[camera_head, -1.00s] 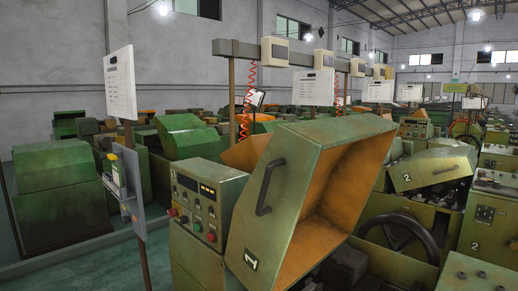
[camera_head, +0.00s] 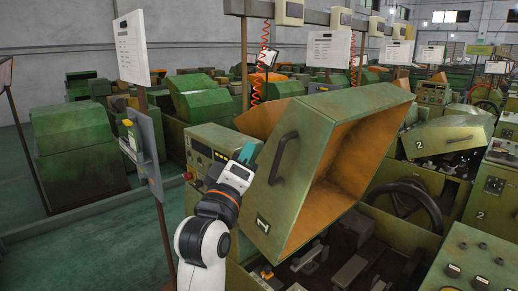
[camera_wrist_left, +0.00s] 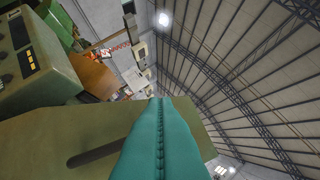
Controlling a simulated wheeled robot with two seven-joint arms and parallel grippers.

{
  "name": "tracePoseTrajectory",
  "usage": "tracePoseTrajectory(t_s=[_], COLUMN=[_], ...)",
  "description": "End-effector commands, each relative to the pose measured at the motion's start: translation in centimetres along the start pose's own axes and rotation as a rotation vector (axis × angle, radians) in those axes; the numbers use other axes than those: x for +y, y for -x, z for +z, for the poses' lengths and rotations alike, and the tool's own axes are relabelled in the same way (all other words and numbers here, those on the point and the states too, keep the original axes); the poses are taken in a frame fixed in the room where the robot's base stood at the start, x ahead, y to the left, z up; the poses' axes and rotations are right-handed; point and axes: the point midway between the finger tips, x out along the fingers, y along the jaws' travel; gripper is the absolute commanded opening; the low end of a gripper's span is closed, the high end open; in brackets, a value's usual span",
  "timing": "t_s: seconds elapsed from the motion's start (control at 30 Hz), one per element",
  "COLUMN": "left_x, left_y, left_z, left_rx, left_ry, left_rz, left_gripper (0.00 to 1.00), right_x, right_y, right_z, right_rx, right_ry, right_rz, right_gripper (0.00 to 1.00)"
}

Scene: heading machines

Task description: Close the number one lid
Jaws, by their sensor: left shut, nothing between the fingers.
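The number one lid (camera_head: 300,150) is a green box-like cover with an orange inside, standing tilted open above its machine. My right gripper is out of view.
A control panel (camera_head: 205,150) with buttons stands left of the lid. A post with a grey box (camera_head: 143,145) stands left of my arm. The machine bed (camera_head: 350,255) below the lid holds metal parts. A number two machine lid (camera_head: 445,138) is at the right.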

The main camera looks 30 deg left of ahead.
Motion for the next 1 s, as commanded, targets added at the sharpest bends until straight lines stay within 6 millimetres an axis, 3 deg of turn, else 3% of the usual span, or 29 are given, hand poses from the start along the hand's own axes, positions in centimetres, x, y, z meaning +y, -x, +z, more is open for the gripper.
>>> tracePoseTrajectory(t_s=[0.43,0.5,0.7,1.0], left_x=[-0.3,-0.1,0.0,0.1], left_y=[-9.3,-8.6,-7.8,-7.5], left_z=[0.2,-1.3,-3.3,-3.9], left_rx=[0.004,0.008,0.003,0.002], left_ry=[-0.005,-0.002,-0.003,-0.004], left_rz=[0.005,0.007,0.005,0.004], left_gripper=[0.0,0.0,0.0,0.0], right_x=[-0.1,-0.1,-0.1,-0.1], right_y=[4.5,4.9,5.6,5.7], right_z=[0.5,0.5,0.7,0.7], right_rx=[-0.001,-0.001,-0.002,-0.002], right_ry=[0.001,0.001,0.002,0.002], right_rz=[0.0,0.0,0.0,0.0], right_gripper=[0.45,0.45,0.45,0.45])
